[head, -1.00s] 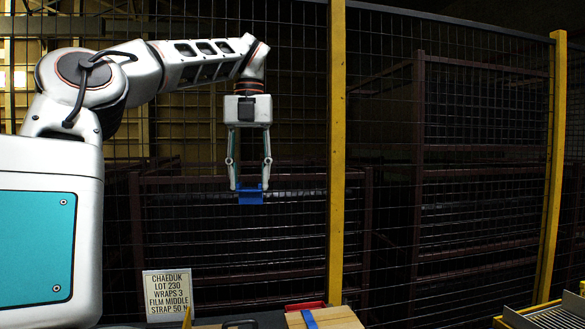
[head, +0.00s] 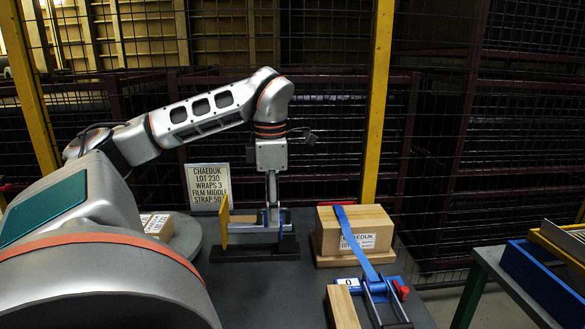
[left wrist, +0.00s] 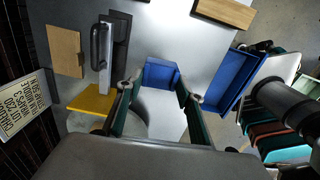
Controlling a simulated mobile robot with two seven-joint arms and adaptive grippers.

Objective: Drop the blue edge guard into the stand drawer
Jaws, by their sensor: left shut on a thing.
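My left gripper (head: 273,222) points down over the dark table and is seen edge-on in the head view. In the left wrist view its two fingers (left wrist: 156,90) are shut on the blue edge guard (left wrist: 161,74), which sits between the fingertips. In the head view a blue piece (head: 288,243) at the fingertips looks like the guard, partly mixed with the black fixture behind. An open blue box, which looks like the stand drawer (left wrist: 229,74), lies right of the guard in the left wrist view, apart from it. My right gripper is not in view.
A black-based fixture (head: 255,254) with a yellow plate (head: 223,222) stands by the gripper. A wooden box (head: 372,222) with a blue strap sits to its right. A strapping tool (head: 380,292) and wooden block (head: 342,306) are nearer. A sign (head: 208,186) stands behind.

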